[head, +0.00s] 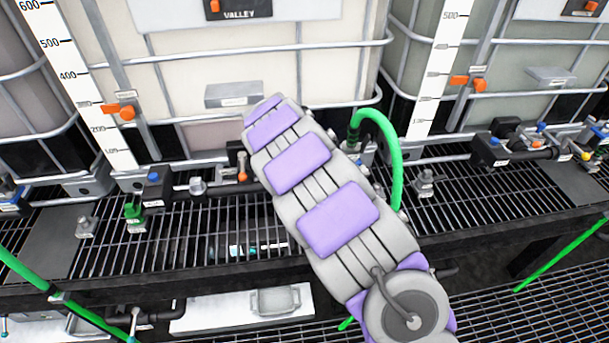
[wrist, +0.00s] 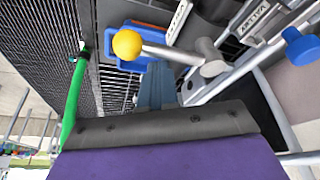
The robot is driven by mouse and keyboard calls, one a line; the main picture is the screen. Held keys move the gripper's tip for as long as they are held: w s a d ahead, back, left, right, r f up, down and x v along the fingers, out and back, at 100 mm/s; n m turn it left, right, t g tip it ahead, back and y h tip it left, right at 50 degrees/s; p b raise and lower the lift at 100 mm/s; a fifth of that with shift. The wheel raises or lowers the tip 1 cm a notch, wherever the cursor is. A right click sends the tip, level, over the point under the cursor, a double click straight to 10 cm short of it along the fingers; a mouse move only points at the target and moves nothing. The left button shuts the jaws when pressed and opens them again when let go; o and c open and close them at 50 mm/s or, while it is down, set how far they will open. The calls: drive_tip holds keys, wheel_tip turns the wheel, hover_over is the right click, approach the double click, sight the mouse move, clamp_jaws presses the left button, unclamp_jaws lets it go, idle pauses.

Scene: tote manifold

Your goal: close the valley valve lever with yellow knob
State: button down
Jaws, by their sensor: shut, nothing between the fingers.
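The yellow knob (wrist: 127,45) is in the upper left of the wrist view, at the end of a metal lever (wrist: 172,54) that runs right to a grey pivot (wrist: 212,60). My gripper (wrist: 157,72) shows as narrow blue-grey fingers, shut and empty. Its tips appear just below the lever in the picture; I cannot tell whether they touch it. In the head view the VALLEY tote (head: 240,62) stands behind my purple and grey arm. The arm hides my gripper and the yellow-knobbed lever there.
A green hose (head: 395,165) loops right of my arm; a green hose also shows in the wrist view (wrist: 73,100). A blue knob (wrist: 302,47) sits at the wrist view's right. Pipes and valves line the grating (head: 200,235). Another yellow knob (head: 586,155) is at far right.

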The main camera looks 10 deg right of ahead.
idle(0.8)
wheel_tip(320, 180, up, 10)
drive_tip(key=p, duration=0.2)
drive_tip(key=shift+p, duration=0.35)
drive_tip(key=shift+d, duration=0.25)
